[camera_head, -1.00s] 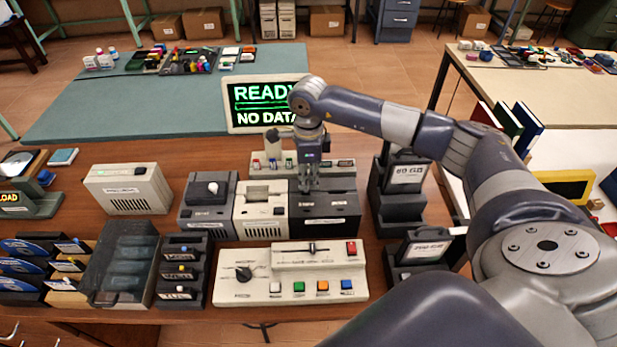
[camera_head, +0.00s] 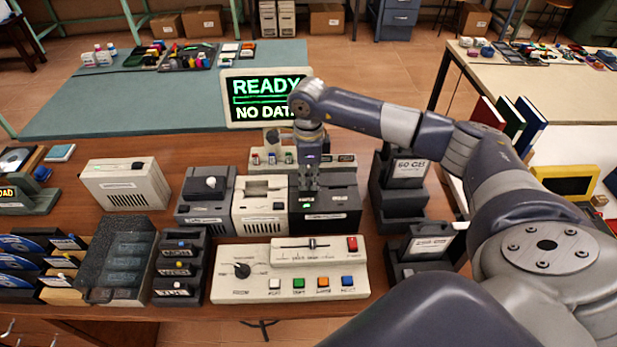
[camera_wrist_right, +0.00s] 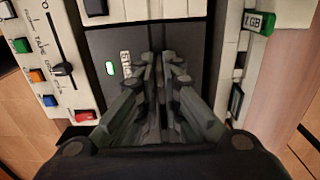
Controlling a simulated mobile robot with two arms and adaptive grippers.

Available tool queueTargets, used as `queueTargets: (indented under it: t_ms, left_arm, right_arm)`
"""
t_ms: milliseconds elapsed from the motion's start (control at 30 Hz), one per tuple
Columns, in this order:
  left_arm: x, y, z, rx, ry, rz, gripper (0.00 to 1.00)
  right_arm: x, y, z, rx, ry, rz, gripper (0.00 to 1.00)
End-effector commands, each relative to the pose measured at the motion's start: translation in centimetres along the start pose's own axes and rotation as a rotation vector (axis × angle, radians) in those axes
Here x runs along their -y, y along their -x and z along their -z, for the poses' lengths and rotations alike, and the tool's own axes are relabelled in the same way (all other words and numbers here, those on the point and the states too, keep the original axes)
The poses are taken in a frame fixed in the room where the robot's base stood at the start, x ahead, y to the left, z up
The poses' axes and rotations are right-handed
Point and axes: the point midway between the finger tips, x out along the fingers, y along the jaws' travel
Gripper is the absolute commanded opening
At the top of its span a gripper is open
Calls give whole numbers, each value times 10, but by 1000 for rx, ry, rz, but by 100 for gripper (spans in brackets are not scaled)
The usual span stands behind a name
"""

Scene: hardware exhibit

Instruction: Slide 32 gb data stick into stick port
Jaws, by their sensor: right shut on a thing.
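The dark port box (camera_head: 335,203) stands at the right end of the row of devices on the wooden bench. My right gripper (camera_head: 308,187) points down at its top. In the right wrist view the fingers (camera_wrist_right: 162,100) are close together over the box's dark face (camera_wrist_right: 100,45), beside a lit green lamp (camera_wrist_right: 110,69) and a small white label. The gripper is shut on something. The fingers hide it, so I cannot read its capacity or tell how deep it sits. The screen (camera_head: 265,100) behind reads READY, NO DATA. My left gripper is not in view.
A stick rack (camera_head: 345,160) stands just behind the box; a green stick marked GB (camera_wrist_right: 260,21) shows in the wrist view. The control panel (camera_head: 290,283) lies in front. Dark drive docks (camera_head: 402,205) stand close on the right.

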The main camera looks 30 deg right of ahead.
Motion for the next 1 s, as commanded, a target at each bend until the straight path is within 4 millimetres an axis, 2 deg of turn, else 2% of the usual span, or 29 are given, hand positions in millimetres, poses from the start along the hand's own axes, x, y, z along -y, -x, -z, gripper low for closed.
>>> queueTargets:
  t_ms: [433, 500, 567, 867, 1000]
  left_arm:
    - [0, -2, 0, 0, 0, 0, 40]
    - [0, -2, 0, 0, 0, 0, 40]
    - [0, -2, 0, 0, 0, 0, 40]
    - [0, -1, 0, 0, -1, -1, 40]
    - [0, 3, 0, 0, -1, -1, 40]
  right_arm:
    - [0, -2, 0, 0, 0, 0, 0]
    - [0, -2, 0, 0, 0, 0, 20]
    - [0, -2, 0, 0, 0, 0, 30]
    - [0, -2, 0, 0, 0, 0, 30]
    - [0, 5, 0, 0, 0, 1, 30]
